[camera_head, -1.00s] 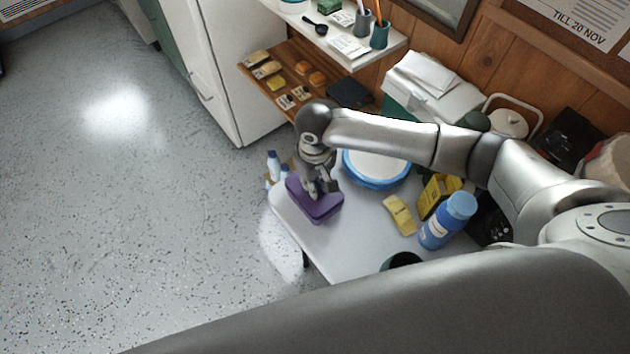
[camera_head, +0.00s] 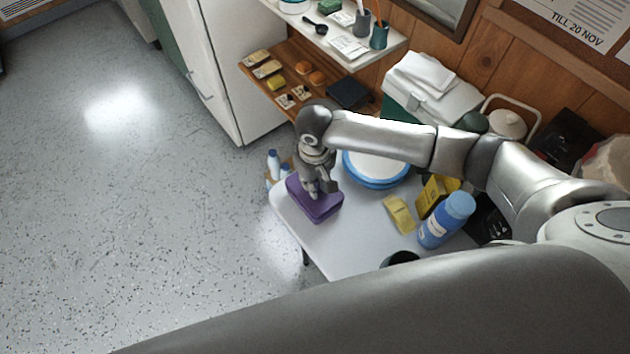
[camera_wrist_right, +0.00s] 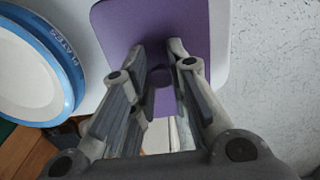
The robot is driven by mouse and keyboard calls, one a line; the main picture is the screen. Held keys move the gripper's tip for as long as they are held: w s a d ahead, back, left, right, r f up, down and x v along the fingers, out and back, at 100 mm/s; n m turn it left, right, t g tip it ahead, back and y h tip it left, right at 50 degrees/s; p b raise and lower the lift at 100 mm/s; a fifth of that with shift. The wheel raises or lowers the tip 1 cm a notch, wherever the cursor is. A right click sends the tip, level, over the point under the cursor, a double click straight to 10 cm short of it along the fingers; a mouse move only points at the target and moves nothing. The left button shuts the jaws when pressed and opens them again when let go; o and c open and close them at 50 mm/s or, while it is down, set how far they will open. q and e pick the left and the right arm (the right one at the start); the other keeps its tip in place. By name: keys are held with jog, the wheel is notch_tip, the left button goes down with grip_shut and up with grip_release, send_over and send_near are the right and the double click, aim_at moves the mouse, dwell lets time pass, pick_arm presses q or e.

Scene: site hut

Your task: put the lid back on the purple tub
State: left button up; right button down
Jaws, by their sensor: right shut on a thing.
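A purple lid (camera_wrist_right: 120,22) with a small round knob (camera_wrist_right: 160,77) shows in the wrist view. From above, the lid lies over the tub, and I cannot make out a gap between them. My right gripper (camera_head: 318,193) points down over the tub. In the wrist view its fingers (camera_wrist_right: 165,62) are on either side of the knob, shut on the lid by it. The gripper hides part of the lid's top. My left gripper is out of view.
On the table (camera_head: 345,240) are a blue-rimmed plate stack (camera_head: 375,183), a yellow sponge-like item (camera_head: 399,214), a yellow box (camera_head: 436,192), a blue bottle (camera_head: 446,220) and a dark cup (camera_head: 400,258). White-blue bottles (camera_head: 273,165) stand beyond its left edge. Floor is clear leftward.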

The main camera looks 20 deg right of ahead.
jog(key=shift+f+p, duration=0.15)
jog(key=shift+p, duration=0.25)
dwell(0.5)
jog(key=c, duration=1.3)
grip_release()
jog(key=o, duration=0.5)
jog(key=shift+r+p, duration=3.55)
jog(key=shift+p, duration=0.75)
